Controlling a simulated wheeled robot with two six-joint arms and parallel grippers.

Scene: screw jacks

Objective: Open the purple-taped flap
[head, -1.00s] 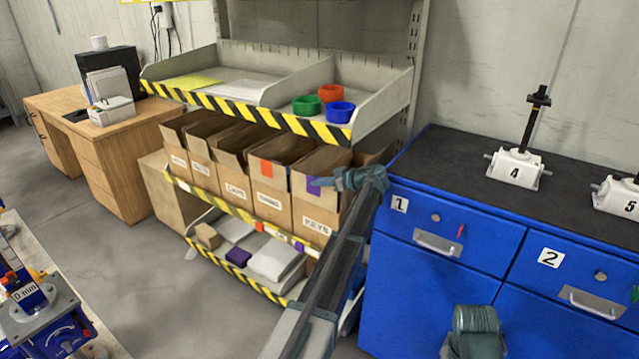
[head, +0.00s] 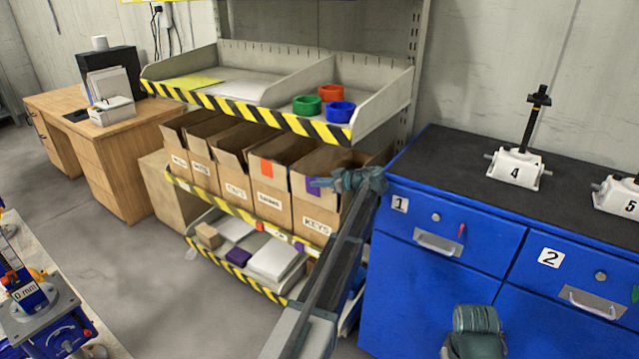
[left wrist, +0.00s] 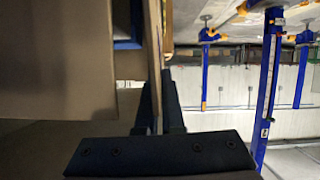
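The purple-taped flap (head: 301,184) stands up at the front of the cardboard box marked KEYS (head: 315,222), at the right end of the row. My left gripper (head: 318,182) reaches it from the right, its fingertips at the purple tape and partly covering it. In the left wrist view, a thin cardboard panel (left wrist: 153,45) runs between the two dark fingers (left wrist: 160,105), which lie close against it on both sides. The fingers look shut on it. My right gripper's fingers are not in view; only a teal part of my right arm shows at the bottom.
Several other open boxes (head: 232,165) stand left of the KEYS box. A tray shelf (head: 240,102) with green, red and blue bowls hangs above. A blue cabinet (head: 440,250) stands close on the right. A lower shelf (head: 215,253) holds papers and small boxes.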

